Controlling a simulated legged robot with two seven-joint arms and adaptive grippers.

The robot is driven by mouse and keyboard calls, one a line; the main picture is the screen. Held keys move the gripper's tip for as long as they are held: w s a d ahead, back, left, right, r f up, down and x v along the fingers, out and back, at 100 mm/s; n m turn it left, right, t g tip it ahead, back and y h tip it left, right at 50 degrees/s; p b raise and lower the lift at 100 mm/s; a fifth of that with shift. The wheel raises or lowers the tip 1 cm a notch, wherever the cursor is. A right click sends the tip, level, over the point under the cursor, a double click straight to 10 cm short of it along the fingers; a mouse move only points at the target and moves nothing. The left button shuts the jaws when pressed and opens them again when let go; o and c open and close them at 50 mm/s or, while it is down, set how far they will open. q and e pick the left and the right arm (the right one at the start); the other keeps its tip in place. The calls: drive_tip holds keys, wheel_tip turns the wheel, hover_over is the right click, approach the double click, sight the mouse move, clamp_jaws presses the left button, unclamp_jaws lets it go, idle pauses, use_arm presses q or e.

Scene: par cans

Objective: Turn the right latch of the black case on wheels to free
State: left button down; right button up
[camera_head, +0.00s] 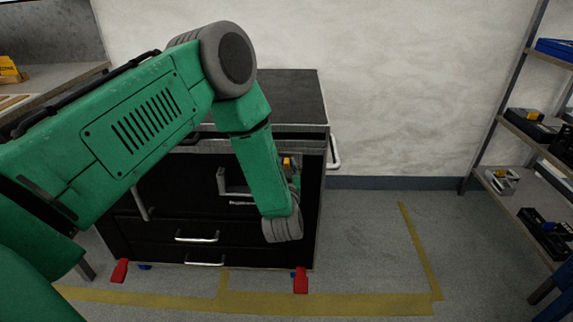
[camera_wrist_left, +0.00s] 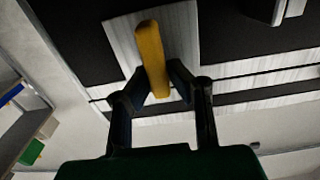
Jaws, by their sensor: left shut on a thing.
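The black case (camera_head: 285,95) on wheels stands against the wall in the head view, with drawers and silver handles on its front. A small yellow latch (camera_head: 287,162) shows near the right side of its front, partly hidden by my left arm. In the left wrist view the latch (camera_wrist_left: 152,55) is a yellow bar on a pale metal plate, its long side slightly tilted in the picture. My left gripper (camera_wrist_left: 155,80) is shut on the latch, one finger on each side. In the head view its fingers are mostly hidden behind my green forearm. My right gripper is not in view.
Red pedals (camera_head: 300,281) stick out at the case's lower front corners. A metal shelf (camera_head: 513,130) with boxes stands at the right, and a workbench (camera_head: 62,80) at the left. The floor (camera_head: 370,235) between case and shelf is clear, with yellow tape lines.

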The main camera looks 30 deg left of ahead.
use_arm(q)
drive_tip(key=shift+w+a, duration=0.15)
drive_tip(key=shift+w, duration=0.1)
drive_tip(key=shift+d, duration=0.2)
